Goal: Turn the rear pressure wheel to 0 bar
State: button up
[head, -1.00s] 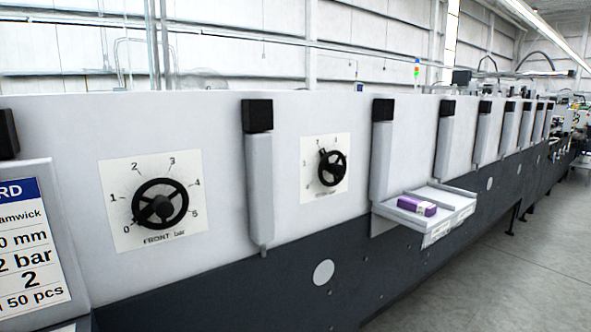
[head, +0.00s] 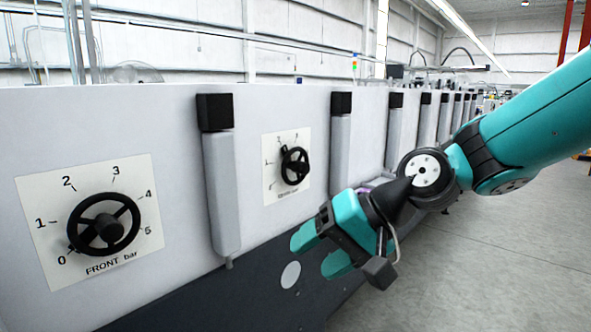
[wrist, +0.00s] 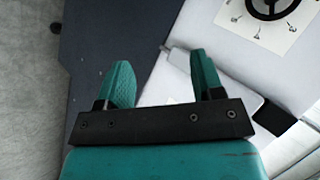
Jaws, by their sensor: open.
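The rear pressure wheel (head: 295,166) is a small black spoked handwheel on a white dial plate, on the grey machine front in the head view. Its pointer setting is too small to read. The larger front pressure wheel (head: 104,224) is at the left, on a plate marked FRONT bar, its marker near 0. My gripper (head: 318,250) is open and empty, low and to the right of the rear wheel and apart from it. In the wrist view the open teal fingers (wrist: 160,65) hold nothing; part of a black wheel (wrist: 270,6) shows at the upper right.
A grey upright guard with a black cap (head: 219,180) stands out between the two dials. Another guard (head: 340,145) stands right of the rear dial. The floor (head: 470,265) at the right is clear. My arm mostly hides the tray area.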

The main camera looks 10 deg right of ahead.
jog(key=w+d+r+m+t+y, duration=0.1)
jog(key=w+d+m+t, duration=0.25)
jog(key=w, duration=0.25)
jog(key=w+d+m+t+y, duration=0.1)
jog(key=w+d+m+t, duration=0.15)
jog(key=w+m, duration=0.3)
jog(key=m+t, duration=0.5)
jog(key=m, duration=0.3)
send_near(308, 170)
jog(key=p+x, duration=0.5)
jog(key=x, duration=0.5)
jog(key=shift+w+a, duration=0.1)
jog(key=shift+a, duration=0.15)
jog(key=shift+r, duration=0.1)
jog(key=c, duration=0.9)
